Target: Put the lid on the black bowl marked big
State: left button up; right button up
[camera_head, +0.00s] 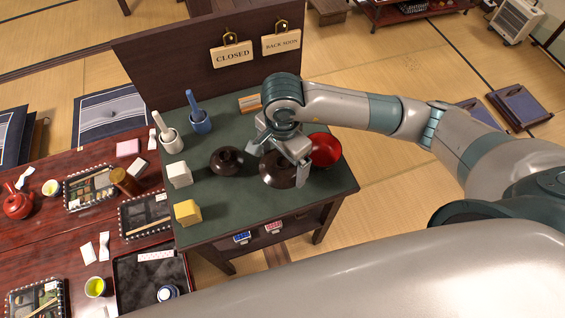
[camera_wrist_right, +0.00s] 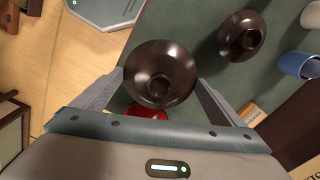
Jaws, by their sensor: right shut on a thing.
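My right gripper (camera_head: 277,166) is over the front right part of the green-topped table, its fingers on either side of a dark brown round lid-like piece (camera_head: 272,178). In the right wrist view this piece (camera_wrist_right: 160,75) shows a wide glossy face and a raised ring knob, and it is held between the fingers. I cannot tell whether a bowl is under it or how high it is. A second dark knobbed piece (camera_head: 228,161) stands to its left, apart from it. I can read no "big" mark. My left gripper is not in view.
A red bowl (camera_head: 325,150) is close to the right of my gripper. White (camera_head: 172,142) and blue (camera_head: 201,122) mortars, a white block (camera_head: 179,174) and a yellow block (camera_head: 187,212) stand left. An upright board (camera_head: 180,68) with signs closes the back.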

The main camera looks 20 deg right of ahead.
dwell(0.4)
jog(key=shift+w+d+r+n, duration=0.3)
jog(key=shift+d+r+n, duration=0.05)
jog(key=shift+r+n, duration=0.15)
jog(key=d+r+n, duration=0.1)
jog(key=w+d+r+n+b, duration=0.1)
jog(key=r+n, duration=0.1)
jog(key=d+r+n, duration=0.1)
jog(key=r+n, duration=0.1)
jog(key=shift+w+d+b, duration=0.15)
jog(key=shift+w+b, duration=0.25)
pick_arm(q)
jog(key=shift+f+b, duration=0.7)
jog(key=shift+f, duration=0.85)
pick_arm(e)
jog(key=d+r+n, duration=0.4)
jog(key=r+n, duration=0.2)
jog(key=n, duration=0.1)
jog(key=shift+r, duration=0.25)
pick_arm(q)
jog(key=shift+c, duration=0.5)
